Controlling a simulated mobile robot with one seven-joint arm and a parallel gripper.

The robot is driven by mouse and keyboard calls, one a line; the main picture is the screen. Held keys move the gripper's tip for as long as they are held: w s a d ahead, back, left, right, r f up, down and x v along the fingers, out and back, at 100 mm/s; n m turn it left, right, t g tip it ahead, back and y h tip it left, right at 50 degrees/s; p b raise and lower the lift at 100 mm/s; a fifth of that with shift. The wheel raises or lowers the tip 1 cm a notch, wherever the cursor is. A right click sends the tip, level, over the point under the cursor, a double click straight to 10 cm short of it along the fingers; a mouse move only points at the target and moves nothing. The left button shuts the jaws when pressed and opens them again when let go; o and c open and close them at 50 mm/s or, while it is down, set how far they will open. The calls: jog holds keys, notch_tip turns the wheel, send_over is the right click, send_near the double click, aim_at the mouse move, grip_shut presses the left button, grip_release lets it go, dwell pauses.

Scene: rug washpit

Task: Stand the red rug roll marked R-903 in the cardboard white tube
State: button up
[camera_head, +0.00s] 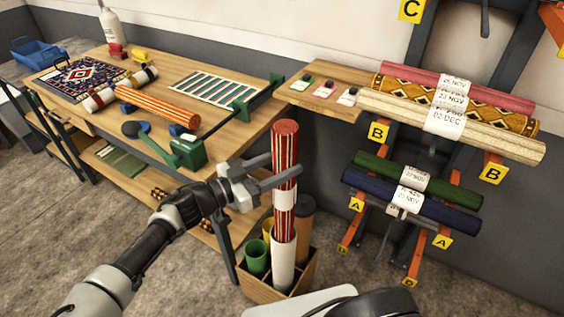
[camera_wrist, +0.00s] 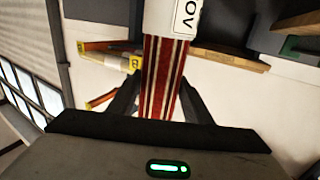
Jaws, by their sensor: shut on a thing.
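The red striped rug roll (camera_head: 285,150) stands about upright, with a white paper label (camera_head: 284,200) around it. My gripper (camera_head: 282,180) is shut on the roll near the label. In the wrist view the roll (camera_wrist: 160,75) runs between the two dark fingers, and part of its label shows "NOV"; the mark R-903 cannot be read. The white cardboard tube (camera_head: 283,265) stands in a wooden crate (camera_head: 262,292). The roll's lower end meets the tube's mouth in line with it; how deep it sits inside is hidden.
A green tube (camera_head: 256,258), a yellow tube (camera_head: 268,231) and a brown tube (camera_head: 304,217) share the crate. The workbench (camera_head: 150,75) is at the left. A rack with several rolls, including a navy one (camera_head: 420,200), is at the right.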

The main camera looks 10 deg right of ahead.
aim_at(276, 226)
jog(key=shift+f+b, duration=8.65)
jog(key=shift+f, duration=2.45)
jog(key=shift+f+b, duration=0.35)
jog(key=shift+f, duration=0.95)
jog(key=o, duration=1.5)
jog(key=shift+o, duration=0.2)
jog(key=shift+f, duration=0.1)
jog(key=p+v, duration=0.2)
jog(key=v, duration=1.5)
jog(key=shift+s+a, duration=0.15)
